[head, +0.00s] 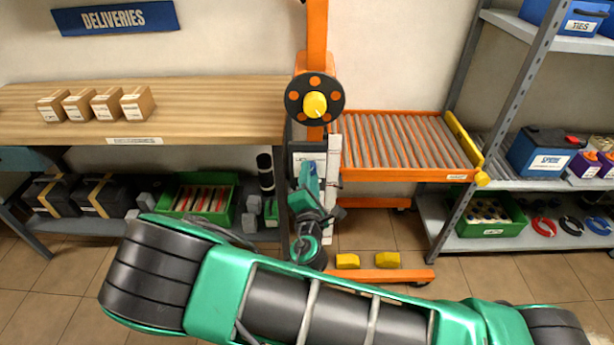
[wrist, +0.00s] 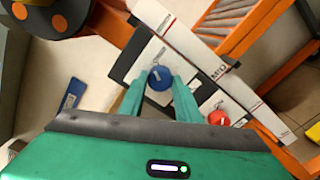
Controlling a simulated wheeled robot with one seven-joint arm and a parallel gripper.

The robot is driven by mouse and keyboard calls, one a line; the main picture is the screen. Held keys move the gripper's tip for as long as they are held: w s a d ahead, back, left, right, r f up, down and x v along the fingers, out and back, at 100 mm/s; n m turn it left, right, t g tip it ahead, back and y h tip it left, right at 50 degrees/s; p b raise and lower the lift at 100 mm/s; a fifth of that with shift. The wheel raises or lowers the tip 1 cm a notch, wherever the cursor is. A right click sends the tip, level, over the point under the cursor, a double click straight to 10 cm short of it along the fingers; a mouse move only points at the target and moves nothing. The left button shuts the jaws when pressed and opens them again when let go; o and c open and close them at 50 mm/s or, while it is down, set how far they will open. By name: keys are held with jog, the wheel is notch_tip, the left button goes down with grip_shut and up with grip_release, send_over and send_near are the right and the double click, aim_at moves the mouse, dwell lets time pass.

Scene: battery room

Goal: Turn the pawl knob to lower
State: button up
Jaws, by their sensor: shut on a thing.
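A blue round knob (wrist: 160,78) with a pale mark sits on the dark and white panel of the orange lift, between my fingertips in the wrist view. My gripper (wrist: 159,86) is shut on this blue knob. A red knob (wrist: 218,118) sits on the same panel to the right, apart from my fingers. In the head view my gripper (head: 309,172) is at the panel (head: 308,148) on the lift mast, and it hides the knobs there. The lettering by the knobs is too small to read.
A black wheel (head: 293,96) with orange spots and a yellow hub is on the mast above. The lift's orange roller platform (head: 400,145) extends right. A wooden bench (head: 220,108) with small boxes is left, and a grey shelf rack (head: 475,115) stands right.

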jog(key=shift+f+m, duration=0.1)
jog(key=shift+m, duration=1.4)
jog(key=o, duration=1.1)
jog(key=shift+c, duration=0.2)
jog(key=shift+s, duration=0.1)
jog(key=s, duration=1)
jog(key=shift+s+a, duration=0.15)
jog(key=shift+s, duration=0.1)
